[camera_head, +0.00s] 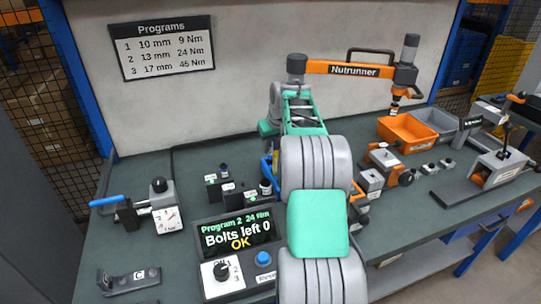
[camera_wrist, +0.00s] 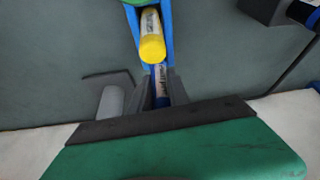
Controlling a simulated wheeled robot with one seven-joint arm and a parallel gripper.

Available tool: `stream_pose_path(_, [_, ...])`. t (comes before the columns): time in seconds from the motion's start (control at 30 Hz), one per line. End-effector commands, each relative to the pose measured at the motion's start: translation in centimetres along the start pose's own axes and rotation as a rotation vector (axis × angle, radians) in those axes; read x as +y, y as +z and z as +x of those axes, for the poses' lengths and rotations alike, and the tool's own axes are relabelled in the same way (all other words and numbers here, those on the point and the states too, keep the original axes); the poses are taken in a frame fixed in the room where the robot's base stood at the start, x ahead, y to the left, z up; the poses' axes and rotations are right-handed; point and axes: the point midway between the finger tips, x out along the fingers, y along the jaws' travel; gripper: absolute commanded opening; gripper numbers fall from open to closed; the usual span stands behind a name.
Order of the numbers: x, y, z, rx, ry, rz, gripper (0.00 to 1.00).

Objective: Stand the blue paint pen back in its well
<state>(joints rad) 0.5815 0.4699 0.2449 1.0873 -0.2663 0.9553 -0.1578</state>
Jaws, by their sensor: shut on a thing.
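In the wrist view my gripper (camera_wrist: 162,91) has its two dark fingers closed on the blue paint pen (camera_wrist: 160,74), whose white label shows between them. The far end of the blue pen is hidden behind a yellow-capped pen (camera_wrist: 152,48). The yellow pen lies in line just beyond, between the walls of a blue holder (camera_wrist: 168,25). I cannot tell whether the blue pen touches the yellow one or sits in a well. In the head view my arm hides my gripper and the blue pen; only a blue edge (camera_head: 267,168) of the holder shows beside the arm.
Small dark blocks with bottles (camera_head: 224,178) stand left of my arm. A screen reading "Bolts left 0 OK" (camera_head: 236,232) is in front of them. Orange (camera_head: 407,130) and grey (camera_head: 436,121) bins and metal fixtures (camera_head: 384,160) stand to the right. The nutrunner arm (camera_head: 350,70) spans the back.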

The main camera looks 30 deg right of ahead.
Motion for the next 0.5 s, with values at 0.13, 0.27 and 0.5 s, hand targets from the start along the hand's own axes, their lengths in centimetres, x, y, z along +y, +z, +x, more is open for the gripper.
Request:
stream_pose_path(0.13, [-0.1,0.9,2.1,0.0,-0.001,-0.001,0.0])
stream_pose_path(0.27, [0.0,0.9,2.2,0.001,0.0,-0.001,0.0])
stream_pose_path(0.5, [0.0,1.0,2.4,0.0,0.0,0.0,0.25])
